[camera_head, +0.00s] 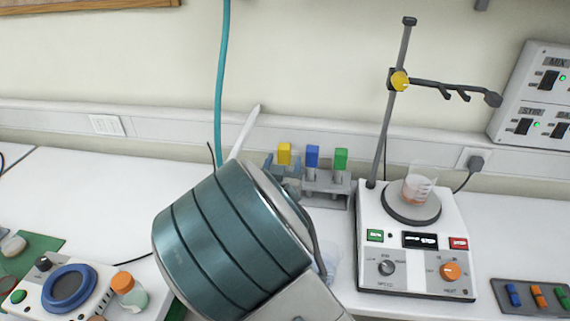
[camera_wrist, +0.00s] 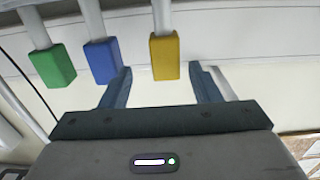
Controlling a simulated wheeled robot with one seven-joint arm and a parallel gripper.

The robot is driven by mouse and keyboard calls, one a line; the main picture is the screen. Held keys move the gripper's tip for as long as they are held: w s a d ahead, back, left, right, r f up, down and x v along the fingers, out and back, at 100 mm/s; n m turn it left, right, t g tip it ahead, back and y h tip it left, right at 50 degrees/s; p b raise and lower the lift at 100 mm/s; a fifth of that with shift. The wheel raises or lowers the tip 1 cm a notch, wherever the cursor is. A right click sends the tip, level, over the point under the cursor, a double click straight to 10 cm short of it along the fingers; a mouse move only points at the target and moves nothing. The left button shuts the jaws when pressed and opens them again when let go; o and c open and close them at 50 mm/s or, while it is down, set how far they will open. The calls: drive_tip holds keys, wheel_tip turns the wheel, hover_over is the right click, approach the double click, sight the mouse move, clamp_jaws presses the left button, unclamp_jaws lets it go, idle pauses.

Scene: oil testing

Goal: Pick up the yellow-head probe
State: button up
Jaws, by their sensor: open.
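The yellow-head probe (camera_head: 284,154) stands in a grey rack (camera_head: 326,187) at the back of the bench, left of a blue-head probe (camera_head: 312,156) and a green-head probe (camera_head: 341,158). In the wrist view the yellow head (camera_wrist: 165,57) lies between the two fingertips of my gripper (camera_wrist: 161,82), nearer the middle than the blue head (camera_wrist: 102,62) and green head (camera_wrist: 52,66). My gripper is open and does not touch the yellow head as far as I can see. In the head view my arm hides most of the gripper and the rack's left part.
A hotplate stirrer (camera_head: 415,245) with a beaker (camera_head: 417,187) and a tall clamp stand (camera_head: 392,110) stands right of the rack. A small device with a blue dial (camera_head: 69,285) and an orange-capped bottle (camera_head: 128,289) are at front left.

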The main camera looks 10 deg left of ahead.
sight(285, 147)
drive_tip(key=shift+w+a+f, duration=0.15)
drive_tip(key=shift+a, duration=0.05)
drive_tip(key=w, duration=0.2)
drive_tip(key=w+p, duration=0.1)
drive_tip(key=w, duration=0.1)
drive_tip(key=w+p, duration=0.1)
drive_tip(key=w, duration=0.1)
drive_tip(key=shift+w+a, duration=0.3)
drive_tip(key=c, duration=1.1)
